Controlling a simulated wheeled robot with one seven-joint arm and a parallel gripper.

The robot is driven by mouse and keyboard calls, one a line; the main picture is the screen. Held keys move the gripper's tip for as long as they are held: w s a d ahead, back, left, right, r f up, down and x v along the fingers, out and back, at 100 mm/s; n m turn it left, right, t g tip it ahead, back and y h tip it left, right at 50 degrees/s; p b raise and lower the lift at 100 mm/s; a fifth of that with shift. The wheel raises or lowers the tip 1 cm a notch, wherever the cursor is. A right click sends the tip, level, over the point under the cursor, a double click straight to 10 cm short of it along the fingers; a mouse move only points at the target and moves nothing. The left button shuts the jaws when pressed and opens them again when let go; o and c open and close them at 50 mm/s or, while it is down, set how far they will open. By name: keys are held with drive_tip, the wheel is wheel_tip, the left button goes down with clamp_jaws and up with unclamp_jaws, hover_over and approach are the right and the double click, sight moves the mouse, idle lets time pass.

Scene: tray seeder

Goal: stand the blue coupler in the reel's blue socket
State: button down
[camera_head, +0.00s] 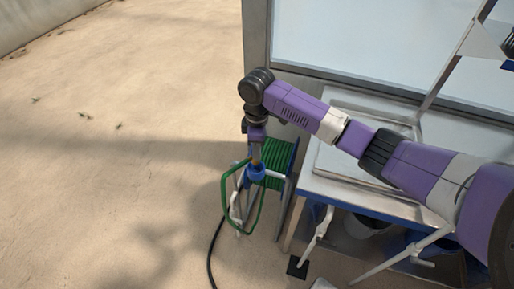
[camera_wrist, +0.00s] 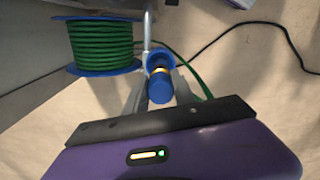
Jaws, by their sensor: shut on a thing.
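My gripper (camera_wrist: 160,84) is shut on the blue coupler (camera_wrist: 160,92), with a grey finger on each side of it. The coupler has a blue end and a yellow-orange band. The reel's blue socket (camera_wrist: 158,56) shows as a blue ring just past the band, in line with the coupler. I cannot tell how deep the coupler sits in it, or whether it is only over it. In the head view my gripper (camera_head: 256,148) points down over the blue socket (camera_head: 257,173), with an orange bit between them. The reel (camera_wrist: 101,44) holds green hose between blue flanges.
A metal bench with a blue edge (camera_head: 345,205) and a tray stands right of the reel. A green hose loop (camera_head: 226,190) hangs at the reel's left. A black hose (camera_head: 212,250) lies on the sandy floor, which is open to the left.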

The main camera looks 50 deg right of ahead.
drive_tip(key=shift+f+b, duration=2.1)
drive_tip(key=shift+f, duration=0.45)
drive_tip(key=shift+r+p, duration=0.1)
drive_tip(key=shift+p, duration=0.5)
drive_tip(key=shift+f+b, duration=0.35)
drive_tip(key=shift+f, duration=0.35)
drive_tip(key=c, duration=1.3)
unclamp_jaws()
drive_tip(key=shift+r, duration=0.1)
